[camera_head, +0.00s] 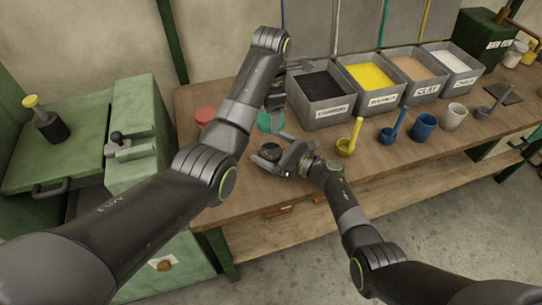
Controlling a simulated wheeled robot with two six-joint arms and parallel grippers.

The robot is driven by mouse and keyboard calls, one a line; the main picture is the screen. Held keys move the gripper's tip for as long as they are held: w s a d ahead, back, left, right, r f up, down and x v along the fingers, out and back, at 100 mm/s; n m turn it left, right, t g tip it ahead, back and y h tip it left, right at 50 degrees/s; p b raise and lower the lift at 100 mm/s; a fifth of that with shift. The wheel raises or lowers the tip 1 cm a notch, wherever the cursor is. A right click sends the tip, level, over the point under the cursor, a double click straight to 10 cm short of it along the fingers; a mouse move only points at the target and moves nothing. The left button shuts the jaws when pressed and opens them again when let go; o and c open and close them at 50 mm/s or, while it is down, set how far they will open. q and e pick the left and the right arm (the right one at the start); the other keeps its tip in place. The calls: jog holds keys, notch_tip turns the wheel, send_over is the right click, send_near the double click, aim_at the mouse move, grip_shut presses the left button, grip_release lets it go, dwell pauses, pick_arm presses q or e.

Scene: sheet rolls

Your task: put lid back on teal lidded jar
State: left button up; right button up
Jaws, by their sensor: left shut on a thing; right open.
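A teal round piece (265,122), which looks like the lid, shows just below my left gripper (274,108). That gripper points down and is shut on it, though the fingers are small and partly hidden by my arm. A dark round opening (270,150), which looks like the top of the open jar, is just in front of the teal piece. My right gripper (272,157) is open, with its fingers near or around this dark round thing. I cannot tell whether they touch it. The jar's side is mostly hidden.
A red round lid or jar (205,114) is at the bench's left. Grey bins (320,112) of coloured powder line the back. The wooden bench front (250,195) is clear.

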jog(key=shift+c, duration=0.2)
jog(key=c, duration=1.4)
pick_arm(q)
send_over(271, 141)
jog(key=shift+w+f, duration=0.1)
jog(key=shift+f, duration=2.35)
jog(key=shift+f, duration=0.15)
jog(key=shift+f, duration=0.75)
jog(key=shift+f, duration=0.6)
